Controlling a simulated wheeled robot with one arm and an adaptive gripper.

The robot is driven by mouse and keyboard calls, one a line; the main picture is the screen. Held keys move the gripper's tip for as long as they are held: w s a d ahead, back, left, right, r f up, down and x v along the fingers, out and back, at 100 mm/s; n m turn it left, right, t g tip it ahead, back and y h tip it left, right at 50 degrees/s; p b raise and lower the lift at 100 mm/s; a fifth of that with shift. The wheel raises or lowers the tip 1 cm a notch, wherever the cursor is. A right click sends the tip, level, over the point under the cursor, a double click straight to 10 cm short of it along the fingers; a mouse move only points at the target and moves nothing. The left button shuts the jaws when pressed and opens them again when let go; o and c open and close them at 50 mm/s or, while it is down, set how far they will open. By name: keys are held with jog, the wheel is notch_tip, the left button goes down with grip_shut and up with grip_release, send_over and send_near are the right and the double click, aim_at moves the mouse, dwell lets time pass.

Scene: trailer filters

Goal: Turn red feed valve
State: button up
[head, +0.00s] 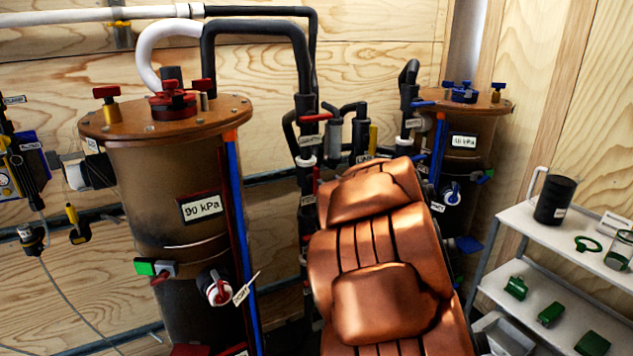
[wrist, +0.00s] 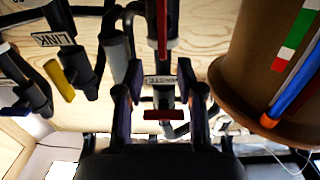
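In the head view a red valve handle (head: 316,117) lies across the dark pipes between two tanks, with a small white label below it. I cannot read which valve is marked feed. In the wrist view my gripper (wrist: 161,97) is open, its two fingers apart. A short red bar handle (wrist: 164,114) lies crosswise between the fingers, with no clear contact. A partly hidden label (wrist: 159,80) behind it seems to read WASTE. A long upright red handle (wrist: 162,28) is above it. My gripper is hidden in the head view behind my copper-coloured arm.
A large brown tank (head: 165,170) marked 90 kPa stands left; a smaller tank (head: 465,150) stands right. A yellow handle (wrist: 62,84) near a LINK label is left of my gripper in the wrist view. White shelves (head: 540,235) at right hold green parts and a black canister.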

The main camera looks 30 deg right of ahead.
aim_at(318, 175)
jog(key=shift+w+a+f, duration=0.1)
jog(key=shift+f, duration=0.05)
jog(key=shift+w, duration=0.45)
jog(key=shift+w+d, duration=0.2)
jog(key=shift+w, duration=1.5)
jog(key=shift+w+d, duration=0.15)
jog(key=shift+w, duration=1.5)
jog(key=shift+c, duration=0.4)
grip_shut()
